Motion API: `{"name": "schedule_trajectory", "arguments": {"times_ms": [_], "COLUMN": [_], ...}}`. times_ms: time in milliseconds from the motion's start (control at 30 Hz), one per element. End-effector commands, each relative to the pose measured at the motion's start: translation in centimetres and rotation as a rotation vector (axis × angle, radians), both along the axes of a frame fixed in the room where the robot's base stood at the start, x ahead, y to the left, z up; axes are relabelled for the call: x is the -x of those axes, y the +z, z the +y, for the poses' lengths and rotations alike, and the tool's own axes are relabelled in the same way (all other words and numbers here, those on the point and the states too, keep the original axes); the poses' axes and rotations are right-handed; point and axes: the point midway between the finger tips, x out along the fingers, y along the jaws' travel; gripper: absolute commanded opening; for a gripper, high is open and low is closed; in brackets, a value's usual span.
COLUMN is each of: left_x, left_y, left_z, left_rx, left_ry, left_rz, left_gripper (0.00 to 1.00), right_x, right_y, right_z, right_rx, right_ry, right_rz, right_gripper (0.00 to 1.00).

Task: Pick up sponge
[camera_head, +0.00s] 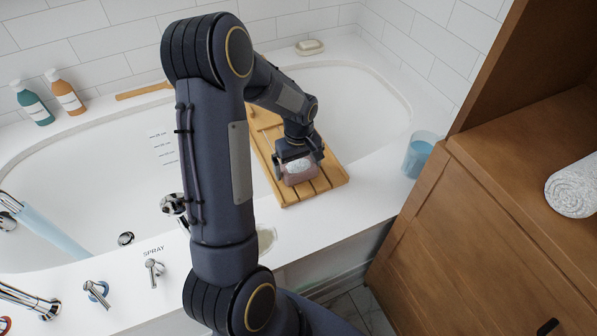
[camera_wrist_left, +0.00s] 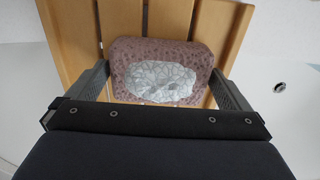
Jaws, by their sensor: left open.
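The sponge (camera_head: 300,178) is a pinkish-brown block with a pale, foam-like patch on top. It rests on the slatted wooden bath tray (camera_head: 331,180), near the tray's front end. In the left wrist view the sponge (camera_wrist_left: 200,58) lies between the two fingers, across the slats. My left gripper (camera_head: 298,172) is open above the tray, with one finger on each side of the sponge. In the wrist view the left gripper (camera_wrist_left: 160,90) shows small or unclear gaps to the sponge's ends; I cannot tell whether it touches. My right gripper is not in view.
The tray spans the white bathtub (camera_head: 385,100). A blue cup (camera_head: 419,155) stands on the rim to the right, beside a wooden cabinet (camera_head: 470,215) with a rolled towel (camera_head: 573,186). Two bottles (camera_head: 64,92) stand at the back left, and a soap dish (camera_head: 310,47) at the back.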

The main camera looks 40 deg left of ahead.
Motion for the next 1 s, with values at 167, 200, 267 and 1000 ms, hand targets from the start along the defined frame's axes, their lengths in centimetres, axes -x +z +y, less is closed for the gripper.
{"name": "schedule_trajectory", "arguments": {"times_ms": [167, 200, 267, 1000], "left_x": [0.0, 0.0, 0.0, -0.1], "left_y": [-0.7, -0.7, -0.7, 1.5], "left_z": [0.0, 0.0, 0.0, 0.0], "left_rx": [0.000, 0.000, 0.000, -0.001], "left_ry": [-0.001, -0.001, -0.001, -0.002], "left_rz": [-0.002, -0.002, -0.002, -0.005], "left_gripper": [1.00, 1.00, 1.00, 0.69], "right_x": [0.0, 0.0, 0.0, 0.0], "right_y": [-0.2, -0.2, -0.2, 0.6], "right_z": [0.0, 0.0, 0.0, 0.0], "right_rx": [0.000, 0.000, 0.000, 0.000], "right_ry": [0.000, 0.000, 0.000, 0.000], "right_rz": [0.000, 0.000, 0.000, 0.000], "right_gripper": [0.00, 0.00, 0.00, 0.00]}}
